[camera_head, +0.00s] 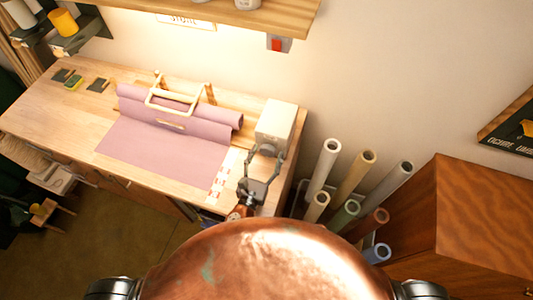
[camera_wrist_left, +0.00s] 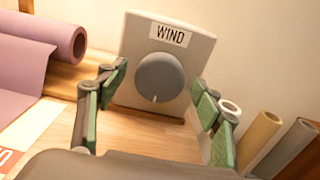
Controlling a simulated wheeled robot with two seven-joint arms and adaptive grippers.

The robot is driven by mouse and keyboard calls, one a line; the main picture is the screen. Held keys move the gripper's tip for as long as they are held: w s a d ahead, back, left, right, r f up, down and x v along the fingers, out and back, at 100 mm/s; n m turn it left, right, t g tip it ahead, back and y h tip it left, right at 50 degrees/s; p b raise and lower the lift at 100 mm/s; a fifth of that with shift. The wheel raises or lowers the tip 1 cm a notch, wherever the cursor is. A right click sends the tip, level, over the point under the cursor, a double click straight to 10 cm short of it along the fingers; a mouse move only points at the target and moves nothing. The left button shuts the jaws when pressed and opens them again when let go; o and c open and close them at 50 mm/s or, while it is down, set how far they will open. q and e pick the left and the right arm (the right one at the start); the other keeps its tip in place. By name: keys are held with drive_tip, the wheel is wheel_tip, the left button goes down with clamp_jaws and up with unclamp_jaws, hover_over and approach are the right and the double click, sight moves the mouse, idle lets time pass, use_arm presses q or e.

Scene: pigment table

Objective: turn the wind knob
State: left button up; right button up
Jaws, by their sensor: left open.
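The wind knob (camera_wrist_left: 160,77) is a round grey dial with a small white mark near its bottom edge. It sits on the front of a pale box (camera_head: 275,124) at the right end of the workbench. The box carries a "WIND" label (camera_wrist_left: 170,34) above the knob. My left gripper (camera_head: 268,158) is in front of the box; in the left wrist view its green-padded fingers (camera_wrist_left: 158,92) are open, one on each side of the knob. They appear apart from the knob. In the head view the gripper partly hides the knob. My right gripper is not in view.
A mauve roll (camera_head: 175,108) with its sheet spread out lies on the workbench (camera_head: 40,117), left of the box. Several upright tubes (camera_head: 322,165) stand right of the bench, near a wooden cabinet (camera_head: 470,215). A shelf (camera_head: 250,14) overhangs the back.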

use_arm(q)
drive_tip(key=shift+w, duration=0.1)
drive_tip(key=c, duration=1.2)
drive_tip(key=shift+o, duration=0.2)
drive_tip(key=shift+n, duration=0.3)
drive_tip(key=shift+n+b, duration=0.3)
drive_tip(key=shift+n, duration=2.8)
drive_tip(key=o, duration=1.2)
drive_tip(key=shift+c, duration=0.2)
